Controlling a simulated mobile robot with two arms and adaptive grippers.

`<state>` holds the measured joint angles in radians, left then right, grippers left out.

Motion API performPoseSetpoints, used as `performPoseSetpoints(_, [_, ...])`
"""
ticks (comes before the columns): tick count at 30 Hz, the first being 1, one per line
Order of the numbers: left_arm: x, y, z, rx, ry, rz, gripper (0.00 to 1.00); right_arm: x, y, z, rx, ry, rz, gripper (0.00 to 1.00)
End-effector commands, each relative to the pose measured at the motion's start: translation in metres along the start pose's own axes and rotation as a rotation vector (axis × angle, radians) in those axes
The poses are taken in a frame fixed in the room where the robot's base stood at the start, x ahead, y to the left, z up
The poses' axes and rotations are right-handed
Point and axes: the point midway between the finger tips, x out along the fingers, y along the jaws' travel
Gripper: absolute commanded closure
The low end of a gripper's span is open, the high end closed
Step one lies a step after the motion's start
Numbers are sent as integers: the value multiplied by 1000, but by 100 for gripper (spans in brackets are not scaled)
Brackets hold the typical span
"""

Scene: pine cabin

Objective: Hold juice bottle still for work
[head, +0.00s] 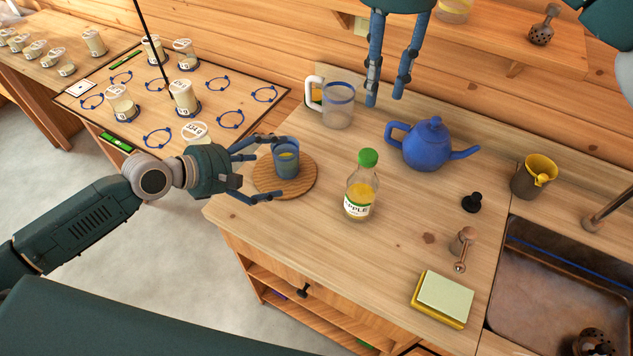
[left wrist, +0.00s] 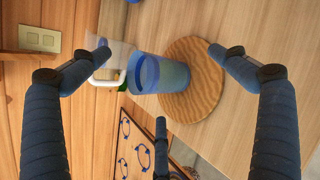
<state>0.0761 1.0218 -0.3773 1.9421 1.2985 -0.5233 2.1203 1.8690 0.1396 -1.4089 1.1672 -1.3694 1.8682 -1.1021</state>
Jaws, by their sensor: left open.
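The juice bottle (head: 361,193) is clear with a green cap, yellow juice and an APPLE label. It stands upright on the wooden counter, apart from both grippers. My left gripper (head: 268,167) is open at the counter's left end, its fingers spread around a blue cup (head: 287,163) on a round wooden board (head: 268,186). In the left wrist view, the cup (left wrist: 170,77) sits between the spread fingers with visible gaps. My right gripper (head: 385,98) hangs at the top of the head view, behind the bottle, fingers apart and empty. The bottle is not seen in the left wrist view.
A clear mug (head: 338,106) and a blue teapot (head: 424,146) stand behind the bottle. A black stopper (head: 472,202), a small wooden-topped tool (head: 464,242), a sponge (head: 445,294) and a sink (head: 555,275) lie to the right. Bare counter lies in front of the bottle.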

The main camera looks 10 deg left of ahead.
Motion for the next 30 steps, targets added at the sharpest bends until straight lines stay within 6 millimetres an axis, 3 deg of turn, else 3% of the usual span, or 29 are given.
performPoseSetpoints(3, [12, -36, 47, -186, -102, -93, 2, 0, 0, 0, 0, 0, 0, 69])
performPoseSetpoints(9, [20, -71, 98, -409, -199, -212, 2, 0, 0, 0, 0, 0, 0, 69])
performPoseSetpoints(17, [35, -82, 116, -480, -226, -248, 2, 0, 0, 0, 0, 0, 0, 69])
performPoseSetpoints(30, [106, -95, 135, -475, -224, -247, 2, 0, 0, 0, 0, 0, 0, 69])
